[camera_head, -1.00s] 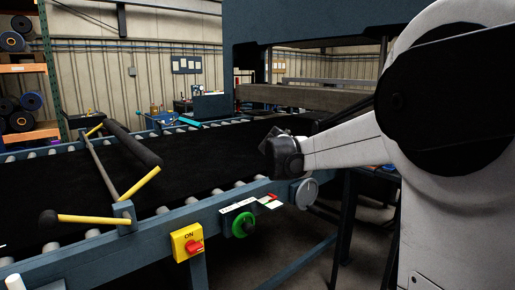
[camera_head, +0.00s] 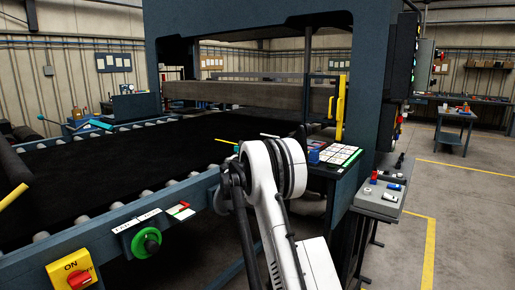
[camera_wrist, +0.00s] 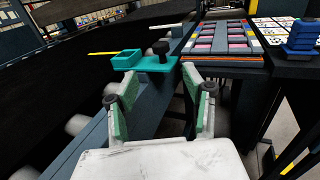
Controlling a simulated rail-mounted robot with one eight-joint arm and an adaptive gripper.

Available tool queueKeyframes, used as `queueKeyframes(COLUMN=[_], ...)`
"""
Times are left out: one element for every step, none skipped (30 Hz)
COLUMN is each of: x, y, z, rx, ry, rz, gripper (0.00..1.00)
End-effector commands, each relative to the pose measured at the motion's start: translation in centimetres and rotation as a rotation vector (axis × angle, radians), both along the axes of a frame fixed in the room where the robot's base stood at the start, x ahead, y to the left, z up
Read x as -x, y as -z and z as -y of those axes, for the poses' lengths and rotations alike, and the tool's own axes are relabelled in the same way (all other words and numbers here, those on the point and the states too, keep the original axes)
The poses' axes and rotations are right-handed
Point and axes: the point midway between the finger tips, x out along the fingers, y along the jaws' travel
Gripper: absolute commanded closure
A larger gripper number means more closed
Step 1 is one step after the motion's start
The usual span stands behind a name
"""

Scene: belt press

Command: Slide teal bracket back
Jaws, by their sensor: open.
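In the wrist view a teal bracket (camera_wrist: 155,64) with a square cup at its left end and a black knob (camera_wrist: 161,48) sits on the blue side rail of the roller bed. My gripper (camera_wrist: 160,92) is open just in front of the bracket, its green-padded fingers apart and nothing between them. In the head view the arm hides the gripper and this bracket. Another teal piece (camera_head: 100,124) shows on the far rail.
A black belt (camera_head: 130,150) lies on the rollers, with the press frame (camera_head: 367,100) behind. A tray of coloured blocks (camera_wrist: 222,43) stands right of the bracket. A control box (camera_head: 381,198) is on the right. The near rail carries a green knob (camera_head: 146,242) and red switch (camera_head: 79,279).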

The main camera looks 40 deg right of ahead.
Motion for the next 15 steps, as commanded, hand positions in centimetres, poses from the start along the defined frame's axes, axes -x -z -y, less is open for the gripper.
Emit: queueKeyframes(x=[-0.1,-0.2,-0.3,-0.4,-0.5,-0.8,-1.0,-1.2,-1.5,-1.8,-2.1,-2.6,-2.9,-3.1,-3.5], y=[0.3,0.3,0.4,0.4,0.3,0.4,0.4,0.4,0.3,0.4,0.4,0.3,0.4,0.4,0.4], z=[0.2,0.4,0.5,0.7,0.9,1.2,1.5,1.8,2.3,2.7,3.1,3.6,3.9,4.3,4.8], rx=[0.01,0.014,0.017,0.017,0.017,0.017,0.017,0.016,0.015,0.015,0.015,0.015,0.015,0.015,0.015], ry=[0.0,0.0,0.0,0.001,0.001,0.001,0.002,0.002,0.002,0.002,0.002,0.001,0.001,0.001,0.001], rz=[-0.007,-0.011,-0.012,-0.013,-0.013,-0.013,-0.012,-0.013,-0.012,-0.012,-0.012,-0.012,-0.011,-0.011,-0.011], gripper=[0.54,0.54,0.54,0.54,0.54,0.54,0.54,0.54,0.54,0.54,0.54,0.54,0.54,0.54,0.54])
